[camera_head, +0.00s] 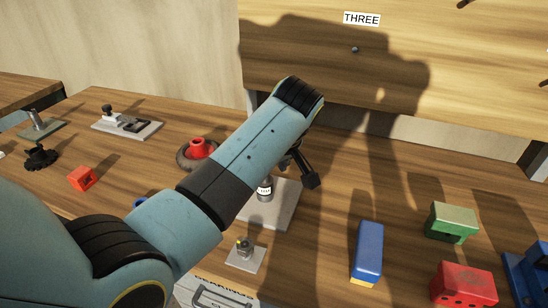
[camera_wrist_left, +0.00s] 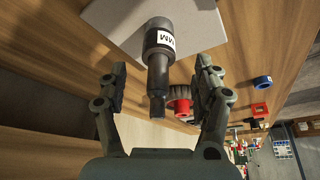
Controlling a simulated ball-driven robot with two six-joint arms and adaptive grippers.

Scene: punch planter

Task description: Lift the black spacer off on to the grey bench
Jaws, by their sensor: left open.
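A dark labelled cylinder (camera_head: 265,187) stands on a pale grey plate (camera_head: 284,212) in the head view, partly behind my left arm. In the left wrist view this cylinder (camera_wrist_left: 159,45) has a white label and a narrower dark stem, and the plate (camera_wrist_left: 105,18) lies beyond it. I cannot tell for sure which part is the black spacer. My left gripper (camera_head: 300,168) is mostly hidden by its own arm in the head view. In the wrist view its open fingers (camera_wrist_left: 160,88) lie either side of the stem, with gaps on both sides. My right gripper is not in view.
A red part in a dark ring (camera_head: 197,150) stands behind my arm. A small plate with a metal fitting (camera_head: 245,254) is in front. A blue block (camera_head: 367,252), green block (camera_head: 451,222) and red block (camera_head: 463,285) stand at the right. A red cube (camera_head: 81,177) is at the left.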

